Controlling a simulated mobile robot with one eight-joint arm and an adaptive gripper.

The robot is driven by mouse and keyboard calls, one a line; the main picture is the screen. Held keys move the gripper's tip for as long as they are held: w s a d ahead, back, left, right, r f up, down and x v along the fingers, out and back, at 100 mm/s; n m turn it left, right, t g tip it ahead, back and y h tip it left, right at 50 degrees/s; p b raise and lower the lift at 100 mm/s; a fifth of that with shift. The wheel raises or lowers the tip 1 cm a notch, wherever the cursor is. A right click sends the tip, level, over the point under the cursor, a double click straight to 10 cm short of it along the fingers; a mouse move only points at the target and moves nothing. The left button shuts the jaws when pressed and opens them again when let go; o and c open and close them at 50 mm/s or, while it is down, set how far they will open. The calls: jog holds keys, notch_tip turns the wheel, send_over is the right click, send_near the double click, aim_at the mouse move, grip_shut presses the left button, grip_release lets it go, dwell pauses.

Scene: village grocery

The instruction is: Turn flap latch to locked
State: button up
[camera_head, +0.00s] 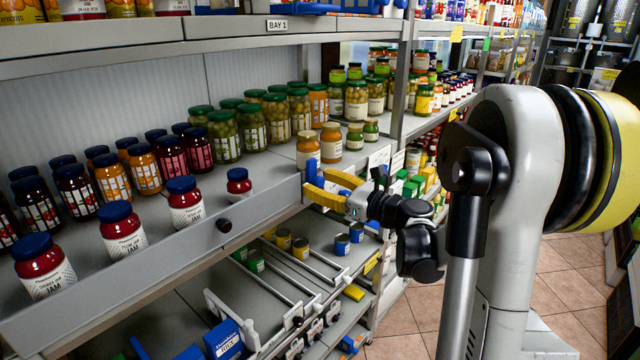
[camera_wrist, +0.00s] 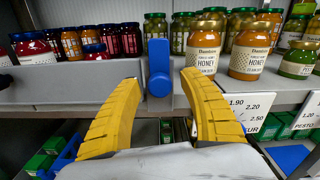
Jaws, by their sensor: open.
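In the head view my gripper (camera_head: 317,181) is at the flap's right end, partly covering the latch area.
Jam jars (camera_head: 122,232) stand behind the flap. Honey jars (camera_wrist: 206,47) stand close to the right of the latch. Price cards (camera_wrist: 247,114) hang on the shelf edge right of my gripper. A lower shelf with rails (camera_head: 290,278) and cans lies below. The tiled aisle floor (camera_head: 410,315) is clear.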

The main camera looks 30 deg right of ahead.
grip_shut()
jog(key=n+b, duration=0.1)
jog(key=n, duration=0.3)
jog(key=shift+f+n, duration=0.1)
jog(key=shift+n, duration=0.3)
jog(key=n+b, duration=0.1)
jog(key=n, duration=0.3)
jog(key=shift+n, duration=0.3)
jog(key=n+b, duration=0.1)
jog(key=n, duration=0.3)
jog(key=shift+n, duration=0.3)
jog(key=shift+n+b, duration=0.35)
jog(key=shift+n, duration=1.55)
